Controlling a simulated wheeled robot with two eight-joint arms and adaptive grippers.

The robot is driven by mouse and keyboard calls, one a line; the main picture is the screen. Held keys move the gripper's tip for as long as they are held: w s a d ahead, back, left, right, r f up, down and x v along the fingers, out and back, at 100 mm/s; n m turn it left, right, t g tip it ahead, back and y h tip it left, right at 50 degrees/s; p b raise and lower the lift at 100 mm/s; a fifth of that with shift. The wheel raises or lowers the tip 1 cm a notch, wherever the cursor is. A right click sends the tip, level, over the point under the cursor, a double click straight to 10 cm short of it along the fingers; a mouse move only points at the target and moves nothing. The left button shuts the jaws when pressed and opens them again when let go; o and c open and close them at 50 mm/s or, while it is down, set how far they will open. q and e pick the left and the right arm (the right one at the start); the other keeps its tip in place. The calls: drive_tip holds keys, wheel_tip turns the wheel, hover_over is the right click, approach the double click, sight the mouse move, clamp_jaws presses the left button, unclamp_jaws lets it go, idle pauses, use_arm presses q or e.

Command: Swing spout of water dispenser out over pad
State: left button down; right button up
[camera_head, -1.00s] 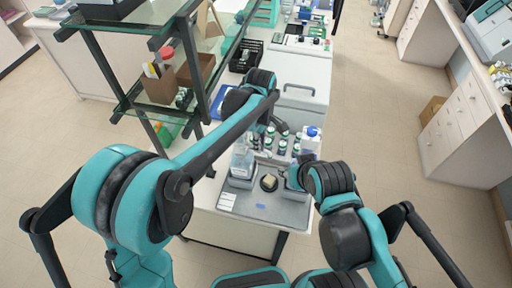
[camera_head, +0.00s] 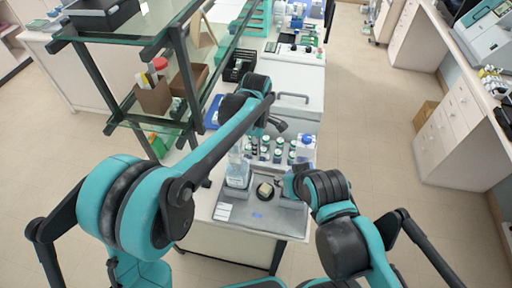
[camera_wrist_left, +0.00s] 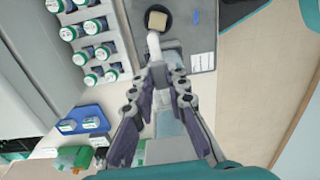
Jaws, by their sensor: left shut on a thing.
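The water dispenser (camera_head: 237,173) is a clear bottle on the left of a grey tray (camera_head: 282,219); in the left wrist view it shows between my fingers (camera_wrist_left: 168,126). Its white spout (camera_wrist_left: 153,41) extends from the fingertips towards a cream square pad (camera_wrist_left: 157,20) on a dark round base. The pad also shows in the head view (camera_head: 265,189). My left gripper (camera_wrist_left: 164,72) is shut on the spout near the bottle's top; the exact contact is partly hidden. My right gripper (camera_head: 289,186) is at the tray's right side, its fingers too hidden to judge.
Several green-capped bottles (camera_head: 277,155) stand behind the tray, with a blue-capped container (camera_head: 305,147) at their right. A white label (camera_head: 223,211) lies at the tray's left front.

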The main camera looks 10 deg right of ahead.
use_arm(q)
drive_tip(key=c, duration=1.5)
unclamp_jaws()
drive_tip(key=shift+r, duration=0.1)
wheel_tip(320, 180, up, 12)
drive_tip(key=shift+f, duration=0.1)
